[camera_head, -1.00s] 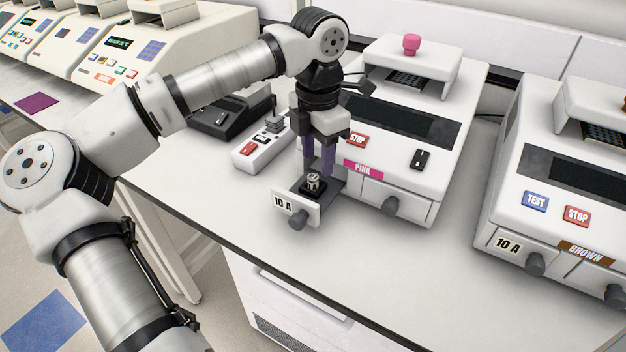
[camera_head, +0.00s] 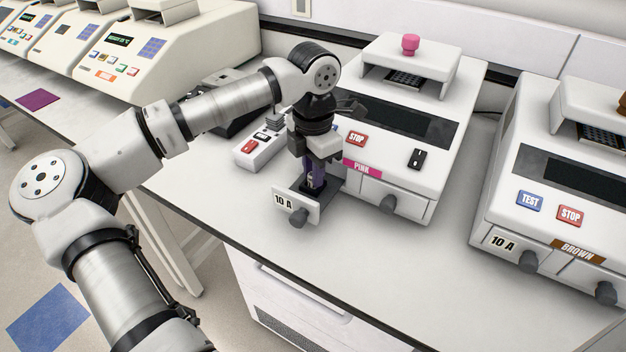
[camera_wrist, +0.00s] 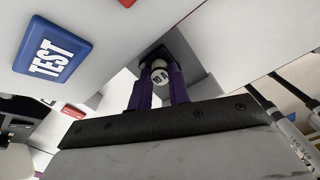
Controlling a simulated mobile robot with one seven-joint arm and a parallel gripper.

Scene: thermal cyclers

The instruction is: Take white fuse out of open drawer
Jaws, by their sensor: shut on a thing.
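The open drawer (camera_head: 296,208) with the "10 A" front sticks out of the machine with the PINK label (camera_head: 361,168). My gripper (camera_head: 313,184) points straight down into this drawer with its purple fingers. In the wrist view, my gripper (camera_wrist: 160,88) is shut on the white fuse (camera_wrist: 160,76), whose round end reads "10 A". The fuse sits between the two fingertips, low over the dark drawer interior. The fingers mostly hide it in the head view. I cannot tell whether it still touches its holder.
The drawer's grey knob (camera_head: 297,217) faces the table's front edge. A second closed drawer knob (camera_head: 389,204) is to the right. A white power strip (camera_head: 259,146) with a red switch lies left of my gripper. The BROWN machine (camera_head: 556,200) stands right. The front tabletop is clear.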

